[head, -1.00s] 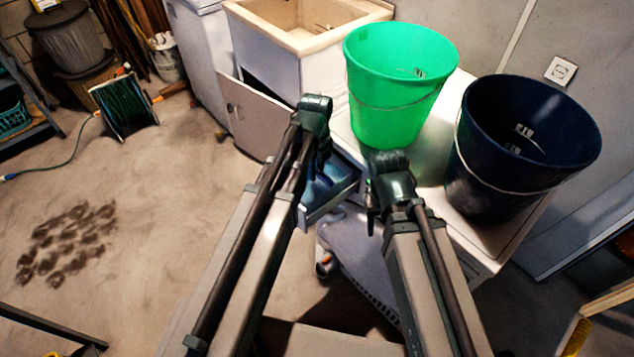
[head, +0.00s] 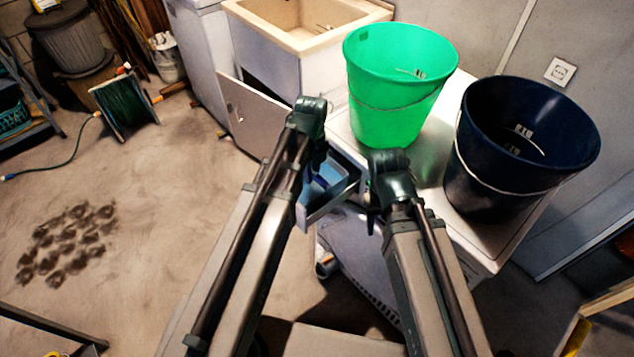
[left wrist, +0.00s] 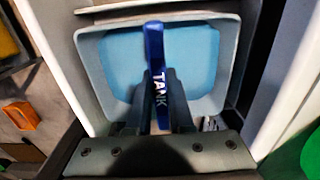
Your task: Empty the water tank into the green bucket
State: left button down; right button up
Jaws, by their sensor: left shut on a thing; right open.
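The water tank (head: 330,208) is a pale grey, drawer-like container at the front of the white appliance (head: 487,245). The left wrist view shows its rim (left wrist: 88,50), blue water inside and a blue handle (left wrist: 154,45) marked TANK across it. My left gripper (left wrist: 157,88) is shut on that handle; in the head view its fingers are mostly hidden behind the wrist. The green bucket (head: 395,95) stands upright on the appliance top, behind and right of the tank. My right gripper (head: 374,203) is open and empty, in front of the green bucket.
A dark blue bucket (head: 490,180) stands right of the green one. A beige sink (head: 300,42) is behind, with an open cabinet door (head: 255,120) left of the tank. A cable reel (head: 124,105) stands on the floor, which is mostly clear at left.

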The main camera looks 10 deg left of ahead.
pick_arm(q)
notch_tip(320, 180, up, 13)
jog(key=p, duration=1.3)
dwell(1.0)
